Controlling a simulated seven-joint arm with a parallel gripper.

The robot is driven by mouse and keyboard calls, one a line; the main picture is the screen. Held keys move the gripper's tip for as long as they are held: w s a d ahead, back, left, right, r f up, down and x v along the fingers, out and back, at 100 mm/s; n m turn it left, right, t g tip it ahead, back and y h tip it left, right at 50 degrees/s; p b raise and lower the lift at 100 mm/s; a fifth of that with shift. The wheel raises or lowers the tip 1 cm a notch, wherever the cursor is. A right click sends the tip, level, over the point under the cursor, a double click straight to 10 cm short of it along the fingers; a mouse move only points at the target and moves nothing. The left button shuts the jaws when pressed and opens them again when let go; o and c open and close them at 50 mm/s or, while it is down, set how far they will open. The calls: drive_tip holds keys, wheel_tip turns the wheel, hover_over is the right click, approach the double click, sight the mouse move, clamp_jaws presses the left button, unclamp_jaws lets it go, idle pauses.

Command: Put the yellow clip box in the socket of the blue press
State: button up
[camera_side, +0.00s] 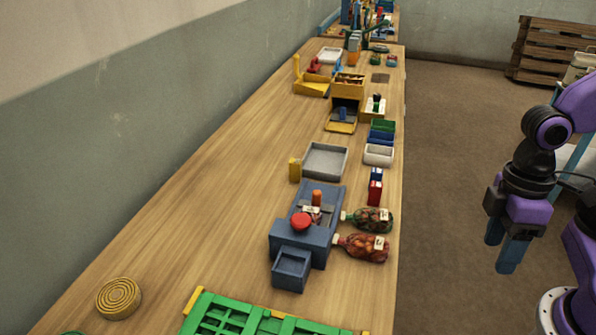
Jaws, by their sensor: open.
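A small upright yellow box (295,169), which looks like the yellow clip box, stands on the table at the left edge of a grey tray. The blue press (283,238) stands nearer the camera, with a round red knob (301,221) on top and an orange cylinder (316,198) behind it. An open blue bin (291,265) is at its near side. I cannot tell which part of the press is the socket. My gripper (502,252) is open and empty, pointing down off the table's right side, well away from box and press.
Two bottles (374,219) (366,247) lie right of the press. The grey tray (326,160) and red and blue packets (375,193) are behind it. A green crate (250,318) and yellow coil (119,298) are in front. The left table area is clear.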

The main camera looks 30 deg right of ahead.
drive_tip(key=w+a+m+g+y, duration=0.3)
drive_tip(key=w+a+m+y, duration=0.2)
drive_tip(key=w+a+m, duration=0.45)
drive_tip(key=m+t+y, duration=0.4)
drive_tip(key=m+t, duration=1)
drive_tip(key=m, duration=1.3)
approach(300, 162)
drive_tip(key=x, duration=1)
drive_tip(key=shift+w+a+f, duration=0.15)
drive_tip(key=shift+w+a, duration=0.05)
drive_tip(key=shift+w, duration=0.1)
clamp_jaws()
